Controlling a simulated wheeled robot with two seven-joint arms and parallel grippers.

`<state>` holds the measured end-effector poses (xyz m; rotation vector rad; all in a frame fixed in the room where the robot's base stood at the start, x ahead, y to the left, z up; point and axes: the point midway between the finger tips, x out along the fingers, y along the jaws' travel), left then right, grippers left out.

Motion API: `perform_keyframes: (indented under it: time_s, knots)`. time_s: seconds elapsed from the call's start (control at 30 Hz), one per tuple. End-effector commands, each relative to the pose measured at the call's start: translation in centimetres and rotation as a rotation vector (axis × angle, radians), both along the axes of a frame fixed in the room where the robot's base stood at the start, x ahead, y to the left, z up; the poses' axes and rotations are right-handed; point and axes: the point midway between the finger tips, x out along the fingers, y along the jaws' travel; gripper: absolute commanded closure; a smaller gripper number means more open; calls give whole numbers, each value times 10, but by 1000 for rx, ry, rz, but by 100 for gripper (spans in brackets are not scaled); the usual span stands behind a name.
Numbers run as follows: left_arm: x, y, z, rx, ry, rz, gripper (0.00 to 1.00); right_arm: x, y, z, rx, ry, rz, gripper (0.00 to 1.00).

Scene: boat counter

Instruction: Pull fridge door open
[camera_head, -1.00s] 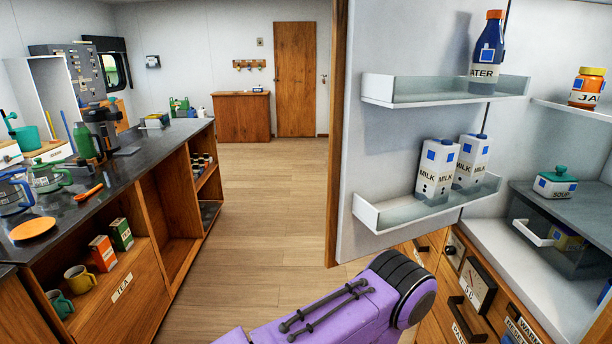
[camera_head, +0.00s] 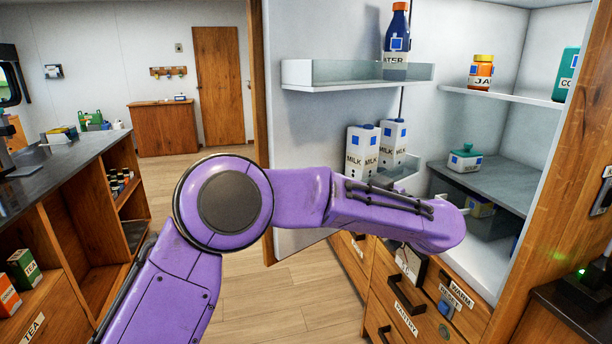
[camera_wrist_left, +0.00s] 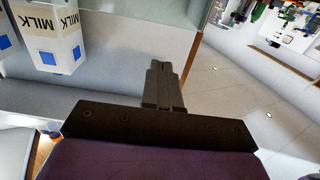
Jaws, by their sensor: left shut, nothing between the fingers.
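The fridge door (camera_head: 310,35) stands open at the left of the fridge (camera_head: 480,38), its white inner side towards me. Its shelves hold a water bottle (camera_head: 396,45) and milk cartons (camera_head: 361,148). My left arm crosses in front of the door's lower part in the head view, and its gripper is hidden there. In the left wrist view my left gripper (camera_wrist_left: 162,82) is shut and empty, near the door's inner side. A milk carton (camera_wrist_left: 52,40) shows upside down at upper left; I cannot tell whether the fingers touch the door. My right gripper is not in view.
Inside the fridge are a jam jar (camera_head: 481,72), a soup container (camera_head: 465,158) and a drawer. Wooden drawers (camera_head: 400,290) lie below. A counter (camera_head: 60,170) with open shelves stands at left. Floor (camera_head: 285,300) between counter and door is clear.

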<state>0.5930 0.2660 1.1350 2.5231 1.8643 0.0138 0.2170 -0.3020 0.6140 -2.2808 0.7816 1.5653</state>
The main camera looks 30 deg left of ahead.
Motion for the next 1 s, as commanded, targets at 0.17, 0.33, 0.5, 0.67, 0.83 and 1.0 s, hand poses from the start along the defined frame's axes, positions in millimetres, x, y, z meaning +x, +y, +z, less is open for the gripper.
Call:
perform_keyframes:
  time_s: [0.17,0.33,0.5,0.67,0.83,1.0]
  knots:
    - [5,22,4,-9,8,13,100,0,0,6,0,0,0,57]
    - [15,57,4,-9,9,12,100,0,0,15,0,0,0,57]
    - [26,93,4,-7,8,11,100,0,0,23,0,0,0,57]
    - [34,119,3,-5,8,10,100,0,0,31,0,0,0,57]
    - [39,132,2,-3,8,8,100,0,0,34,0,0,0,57]
    - [39,134,2,-1,7,6,100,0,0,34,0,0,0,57]
